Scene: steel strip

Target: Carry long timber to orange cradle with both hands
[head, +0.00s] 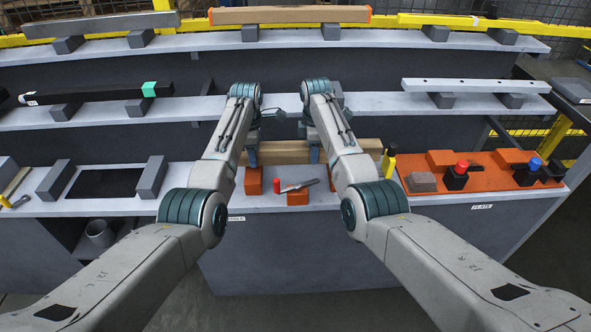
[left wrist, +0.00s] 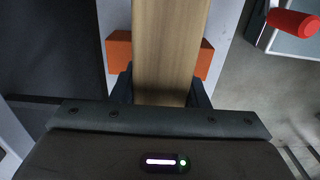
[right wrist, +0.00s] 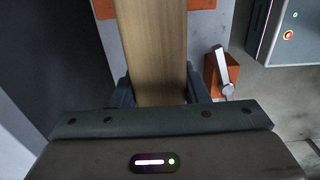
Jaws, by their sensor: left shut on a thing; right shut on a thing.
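The long timber (head: 285,153) is a pale brown beam lying crosswise above the middle of the near shelf. My left gripper (head: 252,158) is shut on it left of centre, and my right gripper (head: 314,152) is shut on it further right. The orange cradle (head: 253,181) shows as orange blocks under the timber. In the left wrist view the timber (left wrist: 168,50) passes over an orange block (left wrist: 120,48) that sticks out on both sides. The right wrist view shows the timber (right wrist: 152,50) over orange at the top (right wrist: 104,8). I cannot tell whether they touch.
An orange plate (head: 430,183) with red- and blue-topped pieces lies right. Grey blocks (head: 152,176) stand left. Other bars lie on the shelves behind.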

